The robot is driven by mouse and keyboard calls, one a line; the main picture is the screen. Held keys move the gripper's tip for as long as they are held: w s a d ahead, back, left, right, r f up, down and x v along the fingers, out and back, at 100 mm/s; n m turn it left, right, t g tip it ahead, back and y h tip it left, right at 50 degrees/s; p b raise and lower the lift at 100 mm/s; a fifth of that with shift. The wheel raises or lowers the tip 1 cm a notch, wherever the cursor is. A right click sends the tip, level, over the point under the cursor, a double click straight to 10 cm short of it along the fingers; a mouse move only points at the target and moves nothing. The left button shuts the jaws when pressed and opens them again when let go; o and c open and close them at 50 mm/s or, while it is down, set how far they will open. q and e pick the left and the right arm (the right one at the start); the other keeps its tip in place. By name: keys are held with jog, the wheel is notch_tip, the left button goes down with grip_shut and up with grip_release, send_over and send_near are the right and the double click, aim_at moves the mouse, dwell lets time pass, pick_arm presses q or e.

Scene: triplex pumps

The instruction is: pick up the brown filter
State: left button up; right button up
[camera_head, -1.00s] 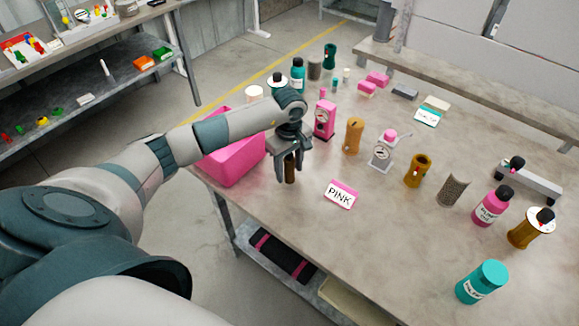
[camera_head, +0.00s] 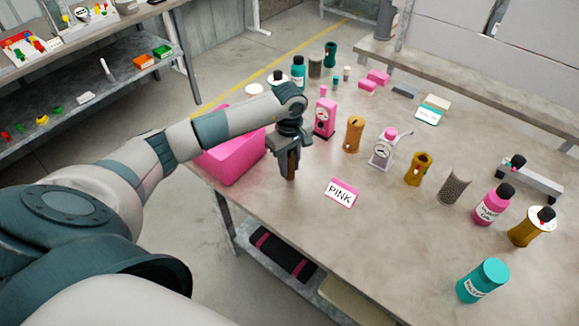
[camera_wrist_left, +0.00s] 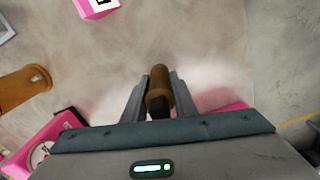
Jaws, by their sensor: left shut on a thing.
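My left gripper (camera_head: 287,165) is shut on the brown filter (camera_head: 292,168), a small dark brown cylinder. The fingers point down beside the pink bin, near the table's left edge. In the left wrist view, the filter (camera_wrist_left: 158,82) stands between the two fingers (camera_wrist_left: 160,96), its brown rounded end showing and its lower part dark. Most of the filter is hidden by the fingers in the head view. I cannot tell whether its bottom touches the table. My right gripper is not in view.
A pink bin (camera_head: 232,157) is left of the gripper, and a PINK sign (camera_head: 341,191) stands to the right. The table front (camera_head: 390,260) is clear.

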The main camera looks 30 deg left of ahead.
aim_at(289, 157)
pick_arm(q)
jog(key=shift+w+r, duration=0.1)
jog(key=shift+r, duration=0.25)
notch_tip(289, 157, up, 2)
jog(key=shift+r+b, duration=0.2)
jog(key=shift+b, duration=0.75)
jog(key=d+r+b, duration=0.4)
jog(key=d+r, duration=0.3)
jog(key=d, duration=0.4)
jog(key=shift+d, duration=0.4)
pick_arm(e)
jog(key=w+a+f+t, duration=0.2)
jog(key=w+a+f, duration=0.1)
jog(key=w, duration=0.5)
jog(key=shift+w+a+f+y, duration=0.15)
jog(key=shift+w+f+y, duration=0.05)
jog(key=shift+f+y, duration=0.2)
pick_arm(q)
jog(key=shift+r, duration=0.1)
